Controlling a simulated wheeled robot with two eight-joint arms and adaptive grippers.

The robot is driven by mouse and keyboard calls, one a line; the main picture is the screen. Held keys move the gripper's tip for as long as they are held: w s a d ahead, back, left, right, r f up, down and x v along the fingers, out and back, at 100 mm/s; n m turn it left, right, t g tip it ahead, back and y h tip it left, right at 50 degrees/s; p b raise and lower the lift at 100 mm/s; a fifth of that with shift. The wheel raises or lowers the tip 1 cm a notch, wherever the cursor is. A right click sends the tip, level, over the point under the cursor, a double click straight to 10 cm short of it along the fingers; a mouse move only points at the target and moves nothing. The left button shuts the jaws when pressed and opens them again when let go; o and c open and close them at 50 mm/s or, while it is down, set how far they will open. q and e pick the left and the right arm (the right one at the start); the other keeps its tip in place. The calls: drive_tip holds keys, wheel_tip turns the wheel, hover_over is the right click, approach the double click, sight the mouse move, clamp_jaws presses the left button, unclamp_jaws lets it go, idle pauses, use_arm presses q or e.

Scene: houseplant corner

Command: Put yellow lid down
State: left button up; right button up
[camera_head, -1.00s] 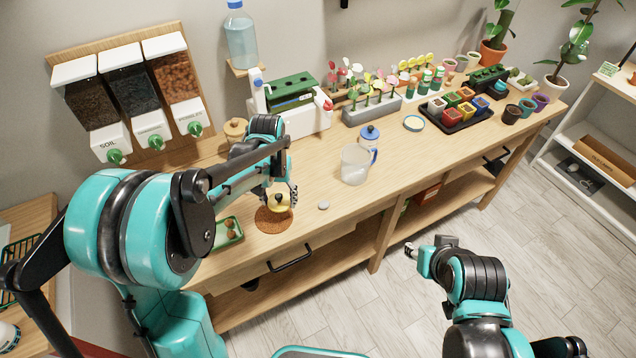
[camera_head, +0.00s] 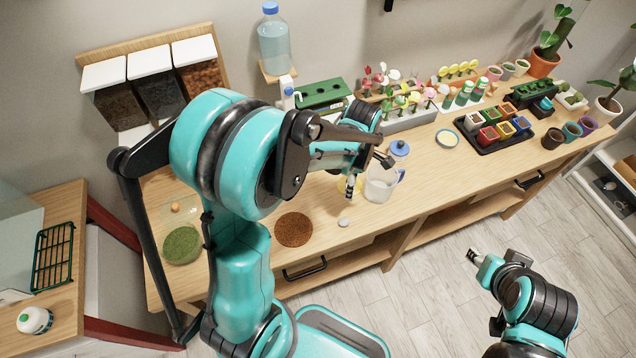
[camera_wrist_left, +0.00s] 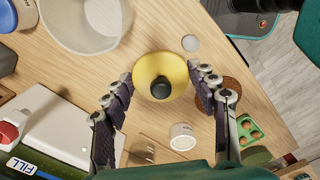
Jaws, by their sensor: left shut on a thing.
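The yellow lid (camera_wrist_left: 150,68) is a shallow round disc with a dark knob. In the left wrist view it sits between the fingers of my left gripper (camera_wrist_left: 160,84), which is shut on it. In the head view the left gripper (camera_head: 352,186) is over the table, just left of the clear jug (camera_head: 379,187). The lid is mostly hidden there, with a little yellow beside the fingers. I cannot tell whether it touches the table. My right gripper (camera_head: 473,255) is off the table's front edge, clear of the lid; its fingers are too small to read.
The brown cork mat (camera_head: 294,229) lies bare to the left. A small grey disc (camera_head: 343,222) lies on the wooden table in front of the left gripper. A blue-topped container (camera_head: 400,148) stands behind the jug. A black tray (camera_head: 483,144) of coloured pots is farther right.

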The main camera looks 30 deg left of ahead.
use_arm(q)
drive_tip(key=b, duration=0.2)
hover_over(315, 194)
wheel_tip(315, 194, down, 7)
drive_tip(key=shift+a+r, duration=0.1)
drive_tip(key=shift+f+b, duration=0.75)
drive_tip(key=shift+f, duration=1.3)
drive_tip(key=shift+f, duration=0.1)
drive_tip(key=o, duration=0.9)
